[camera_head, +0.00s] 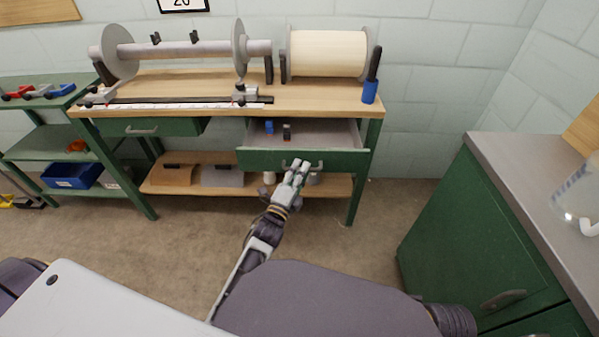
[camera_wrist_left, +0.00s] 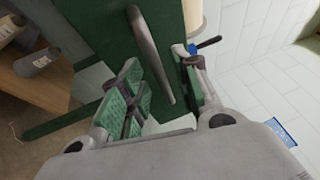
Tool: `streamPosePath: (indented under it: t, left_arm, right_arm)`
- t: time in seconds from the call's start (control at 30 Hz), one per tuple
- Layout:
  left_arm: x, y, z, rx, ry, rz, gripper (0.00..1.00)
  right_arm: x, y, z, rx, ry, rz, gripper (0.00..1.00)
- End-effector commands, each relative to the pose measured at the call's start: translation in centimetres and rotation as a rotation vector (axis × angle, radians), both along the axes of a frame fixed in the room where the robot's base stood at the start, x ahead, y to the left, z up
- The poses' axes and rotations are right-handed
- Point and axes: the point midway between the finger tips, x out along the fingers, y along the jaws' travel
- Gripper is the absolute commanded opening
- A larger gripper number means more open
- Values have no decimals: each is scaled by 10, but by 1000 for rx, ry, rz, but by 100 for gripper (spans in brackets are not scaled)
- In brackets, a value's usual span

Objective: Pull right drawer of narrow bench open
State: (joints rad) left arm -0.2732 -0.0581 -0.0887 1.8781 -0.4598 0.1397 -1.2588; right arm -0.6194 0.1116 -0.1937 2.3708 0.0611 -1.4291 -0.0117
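The narrow bench (camera_head: 325,90) has a wooden top and green frame. Its right drawer (camera_head: 340,160) is pulled out, with its grey inside showing. Its bar handle (camera_head: 316,166) is on the green front. My left gripper (camera_head: 298,173) is at the handle, partly covering it. In the left wrist view, the handle (camera_wrist_left: 152,55) runs between the spread fingers of my left gripper (camera_wrist_left: 163,92), with gaps showing on both sides. The left drawer (camera_head: 165,128) is shut. My right gripper is not in view.
Small blue (camera_head: 269,127) and dark (camera_head: 287,131) items lie in the open drawer. A roller and a cream spool (camera_head: 328,53) stand on the bench top. A green cabinet (camera_head: 470,220) stands at the right. Bare floor (camera_head: 370,215) lies between it and the bench.

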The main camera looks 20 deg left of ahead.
Motion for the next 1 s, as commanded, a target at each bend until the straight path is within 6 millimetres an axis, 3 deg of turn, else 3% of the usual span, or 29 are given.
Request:
streamPosePath:
  t: [0.47, 1.0]
  left_arm:
    - [-7, 1, -2, 0, 1, 0, 32]
    - [-49, 6, -9, -1, 1, 1, 32]
  right_arm:
    - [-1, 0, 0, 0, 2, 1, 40]
    - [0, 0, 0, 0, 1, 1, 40]
